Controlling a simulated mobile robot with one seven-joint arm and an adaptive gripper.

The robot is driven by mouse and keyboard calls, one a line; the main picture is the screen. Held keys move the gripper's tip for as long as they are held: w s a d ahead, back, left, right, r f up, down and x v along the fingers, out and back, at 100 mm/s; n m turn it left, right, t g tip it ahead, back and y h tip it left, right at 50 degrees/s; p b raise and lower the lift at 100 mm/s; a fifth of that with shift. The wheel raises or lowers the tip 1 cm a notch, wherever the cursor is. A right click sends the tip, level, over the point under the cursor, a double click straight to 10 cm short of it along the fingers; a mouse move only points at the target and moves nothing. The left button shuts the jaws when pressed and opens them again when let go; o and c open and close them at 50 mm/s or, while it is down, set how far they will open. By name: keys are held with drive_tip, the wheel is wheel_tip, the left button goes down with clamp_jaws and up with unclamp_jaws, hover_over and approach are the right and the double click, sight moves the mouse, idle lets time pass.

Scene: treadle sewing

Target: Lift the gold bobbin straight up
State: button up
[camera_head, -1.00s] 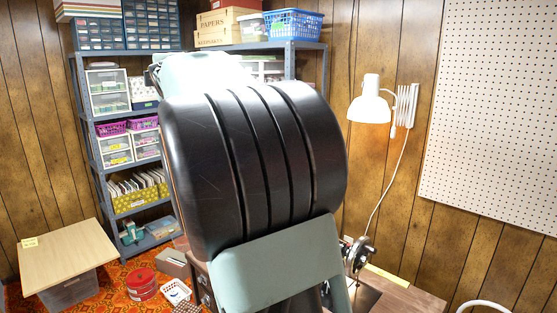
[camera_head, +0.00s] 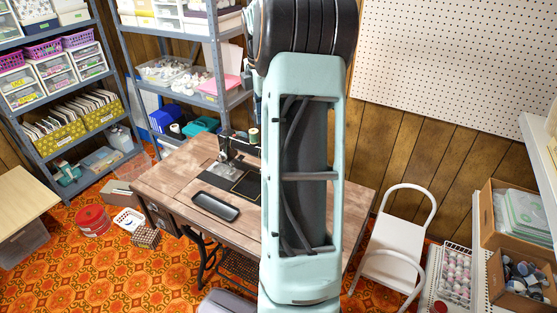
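I cannot make out the gold bobbin in the head view. A wooden sewing table (camera_head: 165,188) stands in the middle, with a dark sewing machine (camera_head: 228,150) near its back edge. A dark, shallow tray (camera_head: 215,206) lies on the table in front of the machine; it is too small to tell what is in it. My own pale green arm rises through the middle of the view and hides the right part of the table. My gripper is not in view.
A white chair (camera_head: 396,250) stands right of the table. At the right edge are cardboard boxes (camera_head: 519,235) and a white crate (camera_head: 444,270) of small round items. A red tin (camera_head: 92,219) and a white basket (camera_head: 128,220) are on the patterned floor at left. Metal shelves (camera_head: 40,150) line the back.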

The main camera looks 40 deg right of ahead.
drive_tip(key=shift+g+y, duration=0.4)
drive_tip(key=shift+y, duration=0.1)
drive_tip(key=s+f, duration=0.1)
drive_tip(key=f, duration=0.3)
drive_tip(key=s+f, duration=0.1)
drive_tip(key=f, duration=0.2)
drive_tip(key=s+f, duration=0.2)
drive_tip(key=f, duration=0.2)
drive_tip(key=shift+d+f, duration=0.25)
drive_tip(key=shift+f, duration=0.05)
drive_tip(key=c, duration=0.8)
